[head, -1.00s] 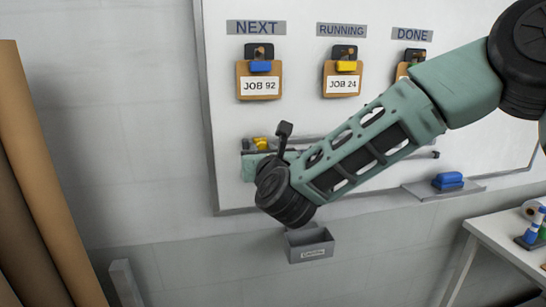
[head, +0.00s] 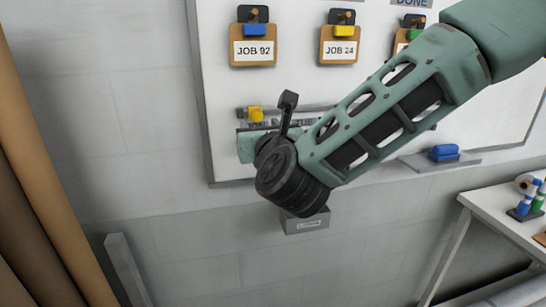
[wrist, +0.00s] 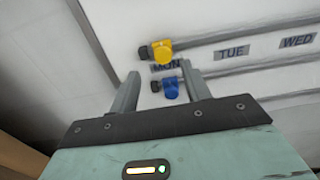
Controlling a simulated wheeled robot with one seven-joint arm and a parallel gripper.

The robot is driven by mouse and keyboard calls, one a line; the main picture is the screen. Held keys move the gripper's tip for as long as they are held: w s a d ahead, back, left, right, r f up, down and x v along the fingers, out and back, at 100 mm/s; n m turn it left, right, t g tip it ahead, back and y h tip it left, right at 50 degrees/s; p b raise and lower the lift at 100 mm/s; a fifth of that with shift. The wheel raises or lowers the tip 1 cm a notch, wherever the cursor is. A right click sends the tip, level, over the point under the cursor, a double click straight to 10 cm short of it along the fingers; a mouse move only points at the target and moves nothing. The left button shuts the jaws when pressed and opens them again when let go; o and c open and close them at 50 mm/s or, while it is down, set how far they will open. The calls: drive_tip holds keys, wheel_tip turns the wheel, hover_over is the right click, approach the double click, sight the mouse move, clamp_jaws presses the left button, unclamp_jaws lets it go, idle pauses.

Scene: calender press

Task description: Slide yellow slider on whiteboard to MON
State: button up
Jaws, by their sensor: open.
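The yellow slider (wrist: 161,50) sits at the left end of the upper rail on the whiteboard (head: 300,88), just above the MON label (wrist: 166,66), whose top it partly covers. It also shows in the head view (head: 255,114). A blue slider (wrist: 170,89) sits on the lower rail, below MON. My gripper (wrist: 160,68) is open and empty; in the wrist view its fingertips flank the MON label, below the yellow slider, with the blue slider between the fingers. Contact cannot be told. In the head view my arm hides the fingers and most of the rails.
TUE (wrist: 231,51) and WED (wrist: 297,41) labels lie to the right between the rails. Job clipboards (head: 253,50) hang above. A tray with a blue block (head: 444,152) is at the board's lower right. Brown rolls (head: 45,150) stand at left, a white table (head: 490,205) at right.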

drive_tip(key=b+v, duration=0.3)
drive_tip(key=v, duration=0.8)
drive_tip(key=shift+s, duration=0.25)
drive_tip(key=shift+d, duration=0.1)
